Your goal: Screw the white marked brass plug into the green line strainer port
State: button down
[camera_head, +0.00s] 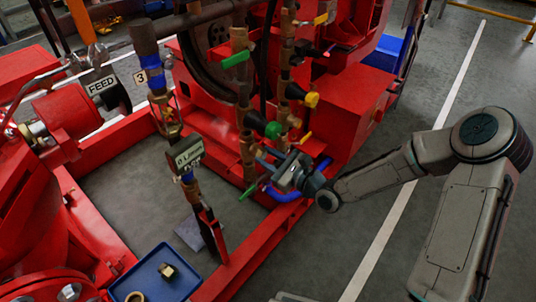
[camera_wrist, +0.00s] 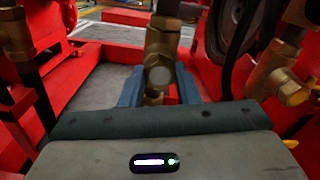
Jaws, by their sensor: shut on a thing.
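My gripper (camera_head: 268,161) reaches in from the right to the lower part of the brass line with green handles. In the wrist view its two blue-grey fingers stand either side of a small brass piece, which I take to be the plug (camera_wrist: 155,97); they are shut on it. A pale round face (camera_wrist: 160,77) shows just above; I cannot tell whether it is the white mark or part of the strainer. The brass strainer body (camera_wrist: 163,42) is right beyond the fingers, and in the head view it is the green line strainer (camera_head: 248,150). Whether plug and port touch is hidden.
A neighbouring brass line with a yellow knob (camera_head: 311,99) and a green knob (camera_head: 273,130) stand close by. A blue tray (camera_head: 152,262) holds a brass fitting (camera_head: 168,270) and a ring (camera_head: 136,297). Red frame rails surround the pipes; floor is clear at right.

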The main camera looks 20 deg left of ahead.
jog(key=shift+m+p, duration=1.2)
jog(key=shift+p, duration=0.45)
jog(key=c, duration=1)
grip_release()
jog(key=shift+f, duration=0.1)
jog(key=shift+d, duration=0.1)
